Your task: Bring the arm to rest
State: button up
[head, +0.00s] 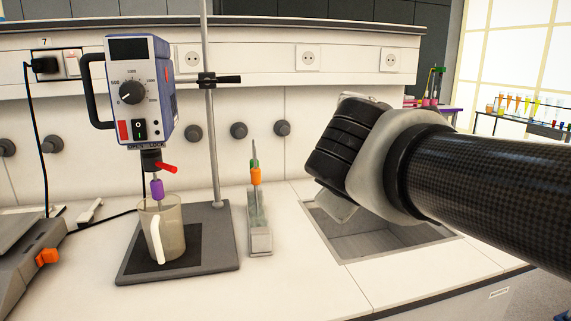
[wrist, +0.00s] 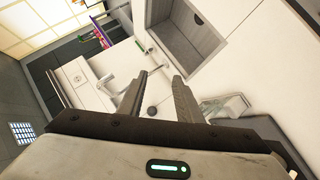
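In the head view my arm (head: 480,190) reaches in from the right, its dark wrist over the sink. My gripper's fingers are hidden there. In the wrist view my gripper (wrist: 159,76) shows two dark fingers spread apart, with only the white counter and a dark round knob (wrist: 152,111) seen between them. It is open and empty.
A sink (head: 380,240) lies below my wrist. A mixer (head: 138,95) on a stand (head: 212,150) is at left, with a beaker (head: 163,235) beneath it. A clear holder (head: 259,240) with an orange-banded tool stands left of the sink. The front counter is clear.

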jog(key=s+f+m+g+y+p, duration=0.1)
jog(key=s+f+m+g+y, duration=0.45)
jog(key=s+f, duration=1)
notch_tip(320, 180, up, 28)
jog(key=d+m+h+p, duration=0.1)
jog(key=m+p, duration=0.1)
jog(key=p, duration=2.5)
jog(key=shift+s+g+h, duration=0.3)
jog(key=shift+g+h, duration=0.05)
jog(key=shift+r, duration=0.1)
